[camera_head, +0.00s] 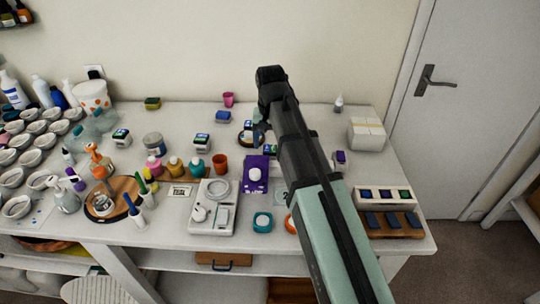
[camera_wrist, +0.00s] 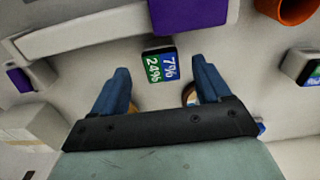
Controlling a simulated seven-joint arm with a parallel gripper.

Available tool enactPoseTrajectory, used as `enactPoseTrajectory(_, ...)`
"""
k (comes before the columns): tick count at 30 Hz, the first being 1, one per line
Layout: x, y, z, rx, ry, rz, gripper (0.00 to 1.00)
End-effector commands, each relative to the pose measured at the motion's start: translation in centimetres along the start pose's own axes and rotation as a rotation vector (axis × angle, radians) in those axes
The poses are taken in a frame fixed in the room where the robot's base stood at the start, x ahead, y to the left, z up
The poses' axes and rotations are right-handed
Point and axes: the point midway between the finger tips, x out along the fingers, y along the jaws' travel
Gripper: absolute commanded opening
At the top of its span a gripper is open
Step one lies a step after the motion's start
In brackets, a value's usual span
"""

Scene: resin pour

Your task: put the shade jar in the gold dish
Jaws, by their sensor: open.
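My gripper (camera_wrist: 163,88) is open and empty, with its two blue fingers apart. In the wrist view a small dark-edged jar (camera_wrist: 160,66) with a green and blue percent label stands just beyond the fingertips, between them in the picture. It looks like a shade jar, one of several alike. In the head view my gripper (camera_head: 260,133) is over the back middle of the table, beside a small round dark dish with a gold-brown rim (camera_head: 241,142). A labelled jar (camera_head: 248,126) shows there, partly hidden by my gripper. A bit of gold (camera_wrist: 189,95) shows behind one finger.
Similar labelled jars stand at left (camera_head: 121,138), left of the dish (camera_head: 201,143) and behind (camera_head: 223,117). A purple stand (camera_head: 255,181), an orange cup (camera_head: 220,163) and a white scale (camera_head: 214,212) are in front. A white box (camera_head: 366,134) is at right.

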Motion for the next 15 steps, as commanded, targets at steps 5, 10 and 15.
enactPoseTrajectory(5,0.6,0.0,0.0,0.000,0.000,0.000,0.77)
enactPoseTrajectory(10,1.5,0.0,0.0,0.000,-0.002,0.001,0.77)
enactPoseTrajectory(15,3.4,-0.1,-0.1,0.000,-0.002,0.001,0.77)
